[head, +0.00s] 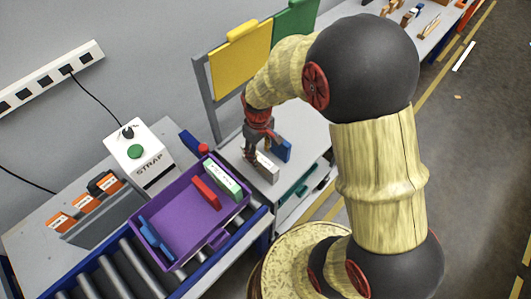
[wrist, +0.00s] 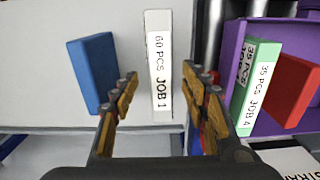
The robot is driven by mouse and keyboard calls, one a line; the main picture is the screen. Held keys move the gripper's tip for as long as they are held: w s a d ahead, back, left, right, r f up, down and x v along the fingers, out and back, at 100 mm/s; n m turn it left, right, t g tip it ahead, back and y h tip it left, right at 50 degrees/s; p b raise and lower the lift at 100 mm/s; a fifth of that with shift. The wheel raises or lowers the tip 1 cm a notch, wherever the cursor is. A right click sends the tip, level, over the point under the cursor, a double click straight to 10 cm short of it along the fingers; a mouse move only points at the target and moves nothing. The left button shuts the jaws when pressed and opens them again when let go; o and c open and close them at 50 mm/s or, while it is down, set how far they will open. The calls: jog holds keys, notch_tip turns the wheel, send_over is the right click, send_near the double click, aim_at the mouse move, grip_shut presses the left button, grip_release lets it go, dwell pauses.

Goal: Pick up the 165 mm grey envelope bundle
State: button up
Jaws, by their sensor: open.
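The grey envelope bundle (head: 267,169) stands on the light grey table, with a pale label reading "60 PCS JOB 1". In the wrist view the bundle (wrist: 158,50) lies upright in the picture, ahead of and between the fingertips. My gripper (head: 262,147) is open and just above the bundle; in the wrist view its fingers (wrist: 161,82) are apart, one to each side of the bundle's near end. Nothing is held. Whether the fingers touch the bundle cannot be told.
A blue block (head: 282,150) stands close beside the bundle; it also shows left of the left finger in the wrist view (wrist: 93,72). A purple tray (head: 180,217) holds red, blue and green-and-white bundles. A STRAP box (head: 139,153) and rollers are at the left.

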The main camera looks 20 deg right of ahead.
notch_tip(320, 180, down, 8)
jog(key=shift+r+b, duration=0.15)
jog(key=shift+b, duration=0.7)
jog(key=c, duration=0.3)
jog(key=c, duration=0.7)
grip_shut()
